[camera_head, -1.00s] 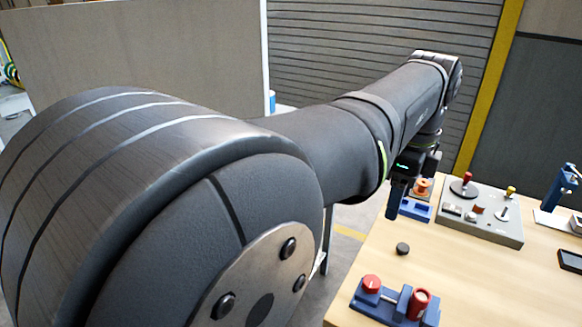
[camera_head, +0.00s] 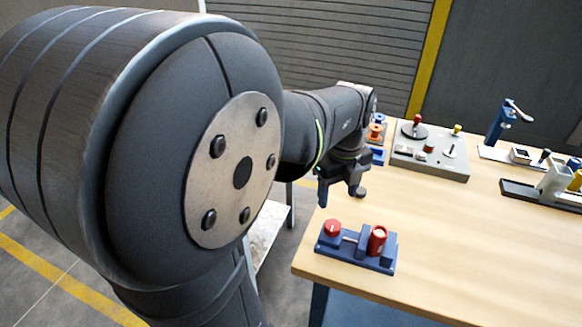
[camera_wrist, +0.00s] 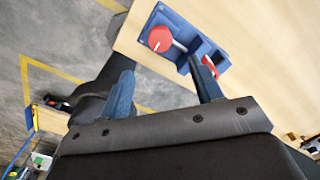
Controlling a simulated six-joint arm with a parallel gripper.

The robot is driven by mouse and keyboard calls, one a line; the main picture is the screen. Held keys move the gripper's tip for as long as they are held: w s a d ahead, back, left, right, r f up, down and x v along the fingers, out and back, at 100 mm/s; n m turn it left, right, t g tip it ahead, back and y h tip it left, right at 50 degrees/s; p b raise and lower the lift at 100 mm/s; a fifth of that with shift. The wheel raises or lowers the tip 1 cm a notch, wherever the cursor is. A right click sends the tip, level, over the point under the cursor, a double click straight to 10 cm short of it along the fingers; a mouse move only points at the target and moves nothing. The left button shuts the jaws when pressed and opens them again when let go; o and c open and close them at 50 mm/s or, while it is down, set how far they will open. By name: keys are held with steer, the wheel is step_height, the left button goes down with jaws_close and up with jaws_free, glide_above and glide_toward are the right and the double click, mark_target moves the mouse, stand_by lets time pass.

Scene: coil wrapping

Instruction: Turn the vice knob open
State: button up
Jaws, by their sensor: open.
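The blue vice (camera_head: 352,254) sits on the near left corner of the wooden table, with a round red knob (camera_head: 332,228) at its left end. A red cylinder (camera_head: 377,241) stands at its right part, by the blue jaw block. My gripper (camera_head: 341,198) is open and empty, pointing down above and behind the vice, apart from it. In the wrist view the red knob (camera_wrist: 160,39) shows beyond my spread fingers (camera_wrist: 160,70). The right finger partly covers the red cylinder (camera_wrist: 209,66) there.
A grey control panel (camera_head: 430,160) with levers stands at the back of the table. A spool (camera_head: 375,132) is left of it, and a blue stand (camera_head: 497,125) is at the back right. The table (camera_head: 450,230) right of the vice is clear.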

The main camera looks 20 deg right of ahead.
mark_target(333, 225)
step_height(333, 225, down, 11)
steer(key=shift+r, duration=0.2)
steer(key=c, duration=1)
